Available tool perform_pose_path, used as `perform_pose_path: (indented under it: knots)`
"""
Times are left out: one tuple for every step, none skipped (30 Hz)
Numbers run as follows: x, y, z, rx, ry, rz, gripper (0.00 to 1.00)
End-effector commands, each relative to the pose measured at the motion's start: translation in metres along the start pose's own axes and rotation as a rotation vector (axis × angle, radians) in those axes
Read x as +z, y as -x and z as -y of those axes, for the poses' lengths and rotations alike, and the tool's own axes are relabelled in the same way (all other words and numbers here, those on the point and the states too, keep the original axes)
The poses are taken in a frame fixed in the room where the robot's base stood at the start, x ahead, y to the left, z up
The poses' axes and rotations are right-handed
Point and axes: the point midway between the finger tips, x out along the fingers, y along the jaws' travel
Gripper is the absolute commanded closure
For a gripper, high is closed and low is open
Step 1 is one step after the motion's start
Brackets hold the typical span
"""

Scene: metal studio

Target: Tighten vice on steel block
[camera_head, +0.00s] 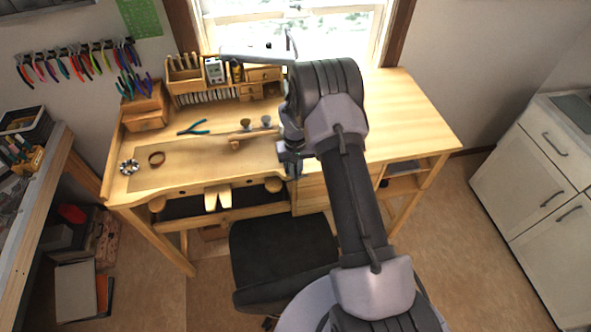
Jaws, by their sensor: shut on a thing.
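A small dark blue-grey shape, which looks like the vice (292,166), is at the front edge of the wooden workbench (400,125), right of the bench's middle. My wrist and arm cover most of it. My gripper (290,147) is down at this shape, small and dark against it. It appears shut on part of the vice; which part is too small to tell. I cannot make out the steel block.
A tool organiser (185,75) stands behind. A black stool (280,250) stands in front. The bench's right side is clear.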

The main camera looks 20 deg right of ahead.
Motion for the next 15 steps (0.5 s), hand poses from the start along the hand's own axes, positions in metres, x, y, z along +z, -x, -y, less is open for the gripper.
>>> perform_pose_path:
  knots:
    - [0.0, 0.0003, 0.0, 0.0, 0.0, 0.0, 1.0]
    - [0.0, 0.0003, -0.0001, -0.001, 0.0, 0.0, 1.0]
    - [-0.0001, 0.0002, -0.0002, -0.002, 0.0, 0.0, 1.0]
    - [-0.0001, 0.0001, -0.0003, -0.005, 0.0, 0.0, 1.0]
    - [-0.0001, -0.0001, -0.0004, -0.008, 0.0, 0.0, 1.0]
    - [-0.0001, -0.0004, -0.0005, -0.016, -0.001, 0.0, 1.0]
    - [-0.0001, -0.0006, -0.0007, -0.023, -0.002, 0.0, 1.0]
    - [-0.0001, -0.0009, -0.0011, -0.032, -0.001, 0.0, 1.0]
    - [-0.0001, -0.0015, -0.0018, -0.046, -0.002, 0.0, 1.0]
    - [-0.0002, -0.0018, -0.0023, -0.06, -0.004, 0.0, 1.0]
    - [-0.0004, -0.0022, -0.0028, -0.075, -0.004, -0.001, 1.0]
    - [-0.0006, -0.0027, -0.0033, -0.098, -0.004, -0.001, 1.0]
    - [-0.0006, -0.003, -0.0041, -0.118, -0.004, -0.001, 1.0]
    - [-0.0007, -0.0034, -0.0047, -0.139, -0.005, -0.002, 1.0]
    - [-0.0009, -0.004, -0.0053, -0.17, -0.005, -0.003, 1.0]
